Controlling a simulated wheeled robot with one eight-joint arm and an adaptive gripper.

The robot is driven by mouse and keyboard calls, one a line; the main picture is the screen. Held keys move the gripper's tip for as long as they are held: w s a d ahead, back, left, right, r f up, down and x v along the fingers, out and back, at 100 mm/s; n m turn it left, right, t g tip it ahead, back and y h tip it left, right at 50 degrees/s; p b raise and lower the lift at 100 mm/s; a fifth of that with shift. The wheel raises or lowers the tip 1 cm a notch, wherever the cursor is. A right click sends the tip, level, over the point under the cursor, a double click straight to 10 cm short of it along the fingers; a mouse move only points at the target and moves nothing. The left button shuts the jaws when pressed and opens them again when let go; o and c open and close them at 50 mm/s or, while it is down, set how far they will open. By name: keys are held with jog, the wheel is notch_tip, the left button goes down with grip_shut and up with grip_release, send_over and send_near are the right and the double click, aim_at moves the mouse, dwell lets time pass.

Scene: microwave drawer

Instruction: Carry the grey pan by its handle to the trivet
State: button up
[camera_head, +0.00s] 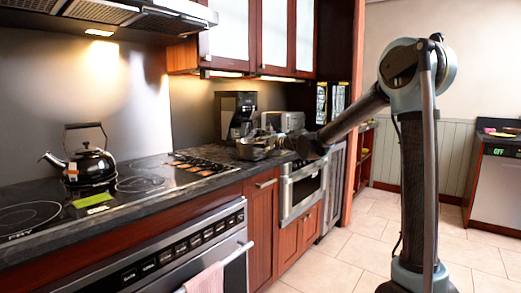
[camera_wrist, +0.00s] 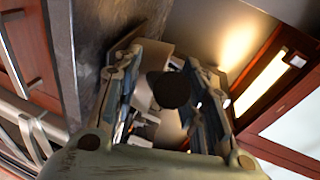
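My gripper (camera_wrist: 165,62) reaches over the counter at the end of my arm. In the wrist view its two fingers stand well apart. A dark round shape shows between them, and I cannot tell what it is or whether it is touched. In the head view, a dull grey rounded form that looks like the pan (camera_head: 252,152) is at the counter's far part, by my gripper (camera_head: 268,140). The gripper overlaps it, and its handle cannot be made out. A slatted dark and orange rack, perhaps the trivet (camera_head: 203,165), lies flat on the counter left of the pan.
A black kettle (camera_head: 84,164) stands on the cooktop (camera_head: 138,184) at left. A coffee machine (camera_head: 235,113) and a toaster (camera_head: 284,121) stand behind my gripper. Wall cabinets (camera_head: 254,40) and the range hood (camera_head: 112,14) hang above. The tiled floor (camera_head: 335,262) is clear.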

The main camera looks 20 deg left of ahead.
jog(key=v, duration=1.2)
jog(key=s+d+f+n+g+h, duration=0.1)
jog(key=s+d+f+h, duration=0.3)
jog(key=s+d+f, duration=0.5)
jog(key=s+d+f+n+g+h, duration=0.2)
jog(key=s+d+f, duration=0.8)
jog(key=s+d, duration=0.5)
jog(key=s+d+f+n+g+h, duration=0.2)
jog(key=s+d+f+h, duration=0.5)
jog(key=s+d, duration=0.5)
jog(key=d+f, duration=0.2)
jog(key=d, duration=0.4)
jog(key=shift+f+g, duration=0.25)
jog(key=shift+g, duration=0.15)
jog(key=shift+w+f, duration=0.2)
jog(key=shift+w, duration=0.3)
jog(key=shift+c, duration=0.7)
